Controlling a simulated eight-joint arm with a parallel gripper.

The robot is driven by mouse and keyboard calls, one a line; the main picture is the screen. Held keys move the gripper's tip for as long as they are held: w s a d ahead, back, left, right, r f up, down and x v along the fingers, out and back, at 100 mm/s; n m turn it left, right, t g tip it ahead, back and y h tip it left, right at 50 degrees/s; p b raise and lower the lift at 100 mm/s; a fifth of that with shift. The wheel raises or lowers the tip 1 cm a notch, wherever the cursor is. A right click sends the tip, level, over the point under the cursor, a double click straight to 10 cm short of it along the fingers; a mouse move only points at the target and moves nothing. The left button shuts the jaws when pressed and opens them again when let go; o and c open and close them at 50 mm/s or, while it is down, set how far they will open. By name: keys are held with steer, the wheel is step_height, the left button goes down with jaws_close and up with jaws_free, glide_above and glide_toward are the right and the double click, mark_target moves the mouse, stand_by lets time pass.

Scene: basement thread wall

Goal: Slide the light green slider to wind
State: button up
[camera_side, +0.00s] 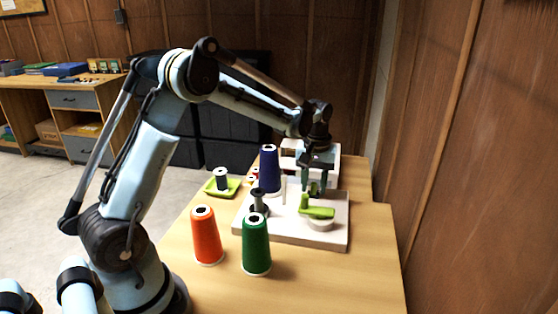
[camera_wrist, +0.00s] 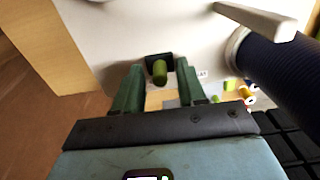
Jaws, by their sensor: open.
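My gripper (camera_wrist: 159,66) is open, with one green finger on each side of the knob and a gap showing on both sides. In the side view my gripper (camera_side: 315,184) points down over the white board (camera_side: 285,229), and a small green knob (camera_side: 314,188) shows between its fingers. A small label (camera_wrist: 202,73) lies right of the knob in the wrist view; I cannot read it surely.
A light green lever (camera_side: 317,212) sits on a round white base in front of my gripper. A navy spool (camera_side: 269,168) stands left of it. Orange (camera_side: 206,236) and green (camera_side: 256,246) spools stand on the table nearer the camera. A green tray (camera_side: 222,187) holds a dark spool.

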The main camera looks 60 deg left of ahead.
mark_target(300, 194)
jaws_close()
steer(key=shift+s+a, duration=1.2)
steer(key=shift+o, duration=0.2)
jaws_free()
steer(key=shift+r, duration=0.1)
